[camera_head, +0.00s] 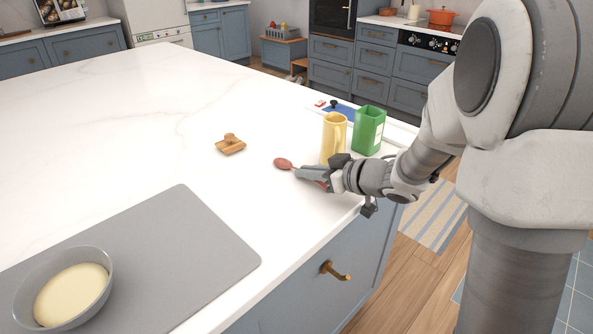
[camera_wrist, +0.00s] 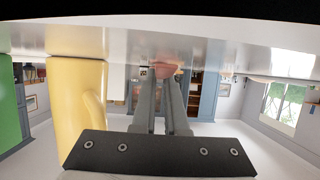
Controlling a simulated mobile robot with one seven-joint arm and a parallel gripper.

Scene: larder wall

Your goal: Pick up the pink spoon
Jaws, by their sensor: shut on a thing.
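The pink spoon (camera_head: 282,163) is at the right part of the white countertop in the head view, its bowl pointing left. My gripper (camera_head: 308,173) is shut on the spoon's handle, low at the counter. In the wrist view the spoon's bowl (camera_wrist: 166,69) shows beyond the tips of my gripper (camera_wrist: 168,82), whose two fingers are close together. Most of the handle is hidden by the fingers. I cannot tell whether the spoon touches the counter.
A yellow pitcher (camera_head: 333,138) stands close behind my gripper, with a green container (camera_head: 368,130) beside it. A small wooden item (camera_head: 230,145) lies to the left. A grey mat (camera_head: 190,240) carries a bowl (camera_head: 104,290). The counter's left middle is clear.

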